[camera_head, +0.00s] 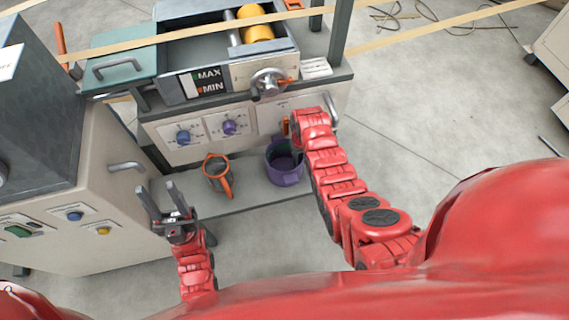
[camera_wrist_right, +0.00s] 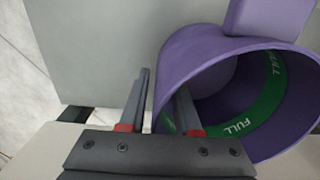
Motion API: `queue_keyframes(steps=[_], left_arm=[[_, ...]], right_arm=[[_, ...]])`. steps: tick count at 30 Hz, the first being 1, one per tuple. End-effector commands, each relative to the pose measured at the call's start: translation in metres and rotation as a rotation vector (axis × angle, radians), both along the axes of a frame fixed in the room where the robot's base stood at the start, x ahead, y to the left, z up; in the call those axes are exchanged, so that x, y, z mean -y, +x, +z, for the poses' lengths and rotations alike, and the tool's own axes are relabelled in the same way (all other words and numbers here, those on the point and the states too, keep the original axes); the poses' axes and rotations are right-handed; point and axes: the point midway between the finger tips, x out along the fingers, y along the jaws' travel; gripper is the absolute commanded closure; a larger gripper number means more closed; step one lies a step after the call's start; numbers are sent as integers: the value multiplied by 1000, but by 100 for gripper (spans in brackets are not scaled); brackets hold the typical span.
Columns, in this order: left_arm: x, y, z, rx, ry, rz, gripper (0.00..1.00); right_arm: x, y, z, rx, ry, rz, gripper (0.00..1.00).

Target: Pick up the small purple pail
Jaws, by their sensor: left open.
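The small purple pail (camera_head: 285,162) is on the low shelf under the machine. The purple pail (camera_wrist_right: 255,95) fills the right of the right wrist view, its mouth facing the camera, with a green "FULL" band inside. My right gripper (camera_wrist_right: 162,92) straddles its wall, one finger outside and one inside; whether the fingers press on the wall cannot be told. In the head view my right arm hides that gripper. My left gripper (camera_head: 161,195) is open and empty, left of the pails and apart from them.
The machine's panel with blue and purple knobs (camera_head: 230,127) is above the shelf (camera_head: 248,195). A cabinet (camera_head: 75,205) stands at the left. The floor right of the machine is open.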

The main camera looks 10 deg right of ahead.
Motion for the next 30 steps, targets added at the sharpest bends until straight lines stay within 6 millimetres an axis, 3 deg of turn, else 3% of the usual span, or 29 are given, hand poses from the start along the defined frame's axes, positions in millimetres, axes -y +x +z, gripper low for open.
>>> queue_keyframes(steps=[1, 5, 30], left_arm=[[0, 0, 0, 0, 0, 0, 50], [0, 0, 0, 0, 0, 0, 50], [0, 0, 0, 0, 0, 0, 50]], right_arm=[[0, 0, 0, 0, 0, 0, 80], [0, 0, 0, 0, 0, 0, 100], [1, -1, -1, -3, -3, -1, 100]])
